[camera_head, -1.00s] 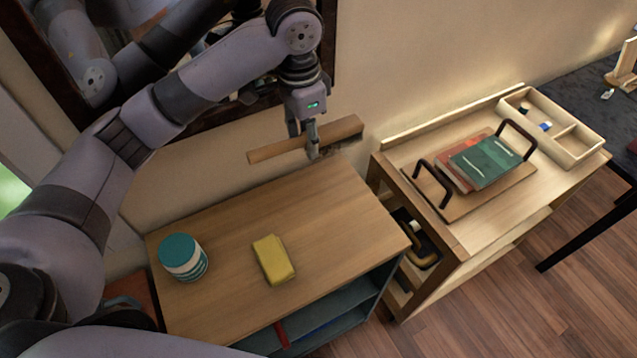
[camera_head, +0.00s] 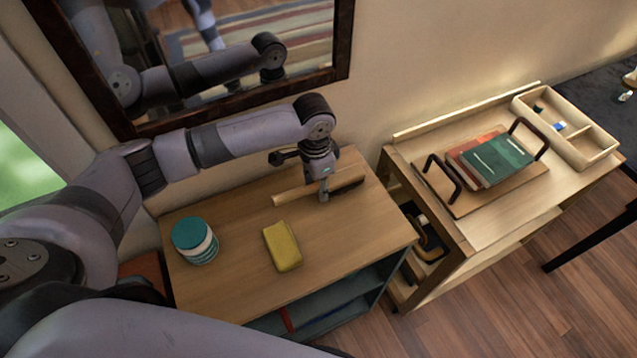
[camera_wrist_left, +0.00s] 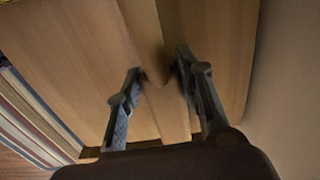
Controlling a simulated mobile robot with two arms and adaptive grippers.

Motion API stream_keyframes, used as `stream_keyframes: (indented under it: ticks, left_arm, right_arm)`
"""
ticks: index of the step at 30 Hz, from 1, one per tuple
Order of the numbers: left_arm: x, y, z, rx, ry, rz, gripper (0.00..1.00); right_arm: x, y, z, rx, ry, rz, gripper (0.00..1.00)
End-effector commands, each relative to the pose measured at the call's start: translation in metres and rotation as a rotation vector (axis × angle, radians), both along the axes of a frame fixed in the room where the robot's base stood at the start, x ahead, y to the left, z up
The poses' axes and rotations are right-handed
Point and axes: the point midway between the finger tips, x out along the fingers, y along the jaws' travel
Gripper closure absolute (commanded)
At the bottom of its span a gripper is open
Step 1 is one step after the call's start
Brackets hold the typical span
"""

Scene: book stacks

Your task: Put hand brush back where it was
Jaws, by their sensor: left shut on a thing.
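The hand brush (camera_head: 292,195) has a long pale wooden body, with dark bristles showing towards its right part. It is at the back of the wooden top of the low cabinet (camera_head: 225,275), lying roughly level. I cannot tell whether it touches the top or hangs just above it. My left gripper (camera_head: 323,196) comes down from above and is shut on the brush near its middle, hiding a part of it. In the left wrist view the brush (camera_wrist_left: 143,25) runs between the two fingers of the gripper (camera_wrist_left: 158,90). My right gripper is not in view.
A teal and white tub (camera_head: 195,240) and a yellow sponge-like block (camera_head: 282,246) stand in front of the brush. A framed mirror (camera_head: 342,45) hangs behind. To the right, a wooden cart (camera_head: 490,228) bears a tray with books (camera_head: 490,160) and a divided box (camera_head: 592,152).

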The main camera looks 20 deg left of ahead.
Motion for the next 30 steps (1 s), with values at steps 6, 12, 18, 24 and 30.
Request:
stream_keyframes:
  ticks: [6, 12, 18, 24, 30]
  left_arm:
    - [0.0007, -0.0007, -0.0014, -0.001, -0.003, -0.001, 0.92]
    - [0.0003, -0.0005, -0.0038, -0.001, -0.001, -0.001, 0.63]
    - [0.0003, -0.0005, -0.0036, -0.001, -0.001, 0.000, 0.50]
    - [0.0002, -0.0004, -0.0035, -0.001, -0.001, 0.000, 0.46]
    - [0.0006, -0.0002, -0.0012, -0.001, -0.002, 0.000, 0.46]
  right_arm:
    - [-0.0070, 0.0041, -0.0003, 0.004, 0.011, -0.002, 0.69]
    - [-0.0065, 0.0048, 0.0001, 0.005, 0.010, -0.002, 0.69]
    - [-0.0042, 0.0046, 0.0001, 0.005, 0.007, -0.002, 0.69]
    - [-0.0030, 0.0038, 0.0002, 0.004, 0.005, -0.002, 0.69]
    - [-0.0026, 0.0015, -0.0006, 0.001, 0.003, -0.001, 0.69]
